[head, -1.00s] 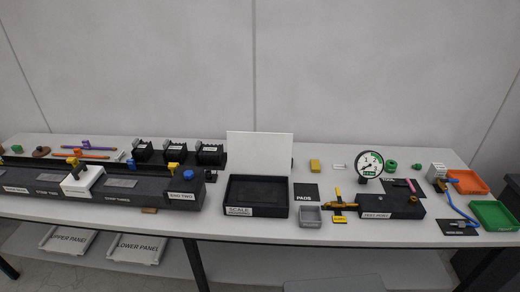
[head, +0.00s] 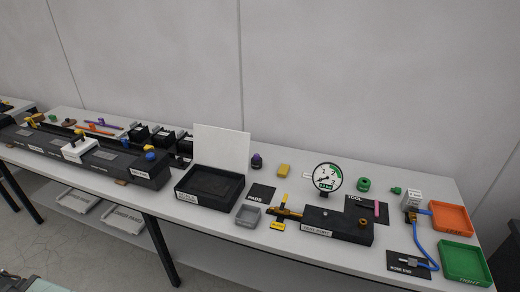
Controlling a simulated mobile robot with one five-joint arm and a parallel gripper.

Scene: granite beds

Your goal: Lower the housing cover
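The housing cover (head: 222,149) is a plain white panel. It stands raised at the back of the black open-topped scale housing (head: 181,196), leaning slightly back. The housing is a shallow dark tray with a white label on its front, near the middle of the table. Its inside looks empty and dark. My gripper is not in view.
A grey bin (head: 249,215), a black pads mat (head: 262,192) and a test post (head: 340,228) with a dial gauge (head: 327,177) stand right of the housing. A purple-topped object (head: 257,161) is behind. Orange (head: 450,217) and green (head: 464,262) trays lie far right.

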